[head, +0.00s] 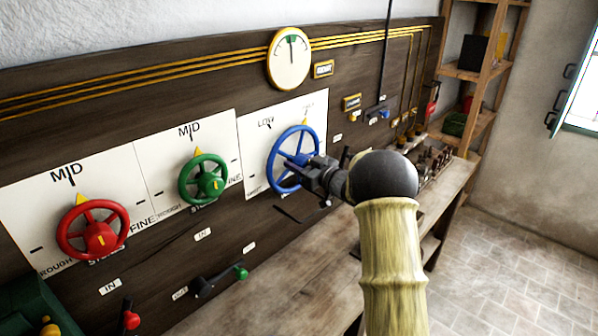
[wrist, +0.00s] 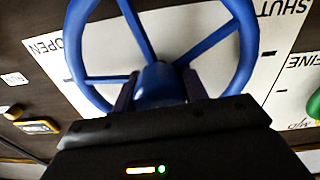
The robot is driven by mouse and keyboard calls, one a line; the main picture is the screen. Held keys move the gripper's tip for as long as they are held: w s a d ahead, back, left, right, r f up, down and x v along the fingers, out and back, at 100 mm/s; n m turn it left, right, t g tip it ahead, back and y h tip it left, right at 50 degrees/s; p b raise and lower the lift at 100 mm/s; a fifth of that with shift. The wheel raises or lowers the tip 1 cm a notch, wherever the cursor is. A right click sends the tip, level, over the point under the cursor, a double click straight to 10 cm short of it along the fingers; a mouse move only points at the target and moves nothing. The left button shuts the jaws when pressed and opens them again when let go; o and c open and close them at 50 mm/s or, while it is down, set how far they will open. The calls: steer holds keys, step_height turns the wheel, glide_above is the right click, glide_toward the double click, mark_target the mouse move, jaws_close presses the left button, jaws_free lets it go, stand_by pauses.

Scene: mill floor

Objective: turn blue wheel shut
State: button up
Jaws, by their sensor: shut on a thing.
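The blue wheel (head: 297,159) is mounted on a white plate (head: 256,150) on the dark wooden panel. A yellow pointer shows at its top, to the right of the word LOW. My gripper (head: 312,168) reaches the wheel from the right and front. In the wrist view the blue wheel's hub (wrist: 158,84) sits between the two fingers of my gripper (wrist: 159,92), which are shut on it. The wrist view is turned over and shows OPEN on the left and SHUT on the right of the plate. My gripper hides part of the wheel's lower right.
A green wheel (head: 203,180) and a red wheel (head: 93,228) stand left on the panel. A lever with a green knob (head: 241,273) juts out below. A gauge (head: 289,58) is above. A wooden bench (head: 290,262) runs under the panel; the tiled floor at right is clear.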

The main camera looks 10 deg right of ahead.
steer(key=n+b, duration=0.4)
steer(key=b, duration=0.1)
steer(key=n+b, duration=0.2)
steer(key=b, duration=0.1)
steer(key=shift+d+f+n, duration=0.1)
steer(key=shift+f+n, duration=0.2)
steer(key=n+b, duration=0.3)
steer(key=b, duration=0.1)
steer(key=shift+n, duration=0.3)
steer(key=n+b, duration=0.3)
steer(key=shift+n+b, duration=0.35)
steer(key=shift+n, duration=0.05)
steer(key=n+b, duration=0.5)
steer(key=shift+r+n+y+b, duration=0.2)
steer(key=shift+n+y+b, duration=0.1)
steer(key=shift+n+b, duration=1.35)
steer(key=shift+n, duration=0.45)
steer(key=o, duration=1)
steer(key=shift+r, duration=0.1)
